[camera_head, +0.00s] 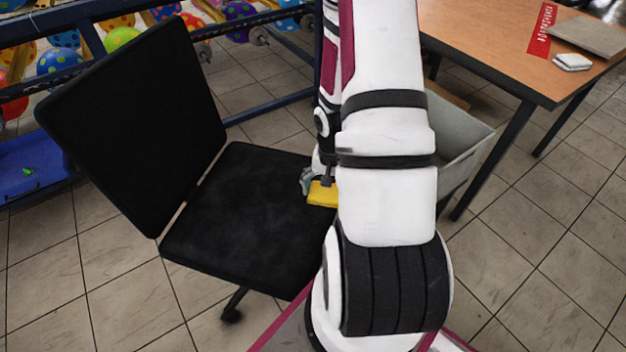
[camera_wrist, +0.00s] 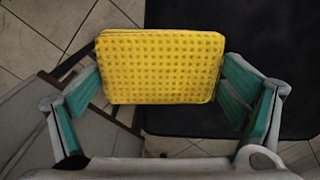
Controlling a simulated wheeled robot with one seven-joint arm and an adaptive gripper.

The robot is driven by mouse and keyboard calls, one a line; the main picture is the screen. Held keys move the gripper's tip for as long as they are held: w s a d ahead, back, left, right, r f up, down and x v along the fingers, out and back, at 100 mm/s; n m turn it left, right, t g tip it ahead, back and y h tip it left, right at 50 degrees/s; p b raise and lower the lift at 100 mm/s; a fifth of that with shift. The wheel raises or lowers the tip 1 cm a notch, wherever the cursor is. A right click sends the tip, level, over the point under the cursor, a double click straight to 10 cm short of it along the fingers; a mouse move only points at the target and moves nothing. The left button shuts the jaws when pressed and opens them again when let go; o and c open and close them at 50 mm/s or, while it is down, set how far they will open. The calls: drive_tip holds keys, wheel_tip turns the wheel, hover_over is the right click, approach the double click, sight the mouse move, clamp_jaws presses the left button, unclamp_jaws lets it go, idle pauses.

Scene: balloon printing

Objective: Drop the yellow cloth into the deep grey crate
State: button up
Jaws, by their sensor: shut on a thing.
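My gripper (camera_head: 309,183) is shut on the yellow cloth (camera_head: 322,194), a flat, sponge-like rectangle. In the wrist view the cloth (camera_wrist: 160,66) spans between the two green-padded fingers of my gripper (camera_wrist: 162,82). It is held near the right edge of the black chair seat. The deep grey crate (camera_head: 468,152) stands to the right, behind my arm, which hides much of it. Grey crate walls (camera_wrist: 100,138) also appear at the lower left of the wrist view. The cloth is outside the crate.
A black office chair (camera_head: 235,215) stands left of my arm. A wooden table (camera_head: 490,45) at the upper right bears a red item (camera_head: 541,28) and a white folded cloth (camera_head: 572,62). A blue rack with colourful balloons (camera_head: 60,62) is at the back left. Tiled floor is open at the right.

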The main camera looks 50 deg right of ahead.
drive_tip(key=shift+s+d, duration=0.1)
drive_tip(key=shift+s, duration=0.45)
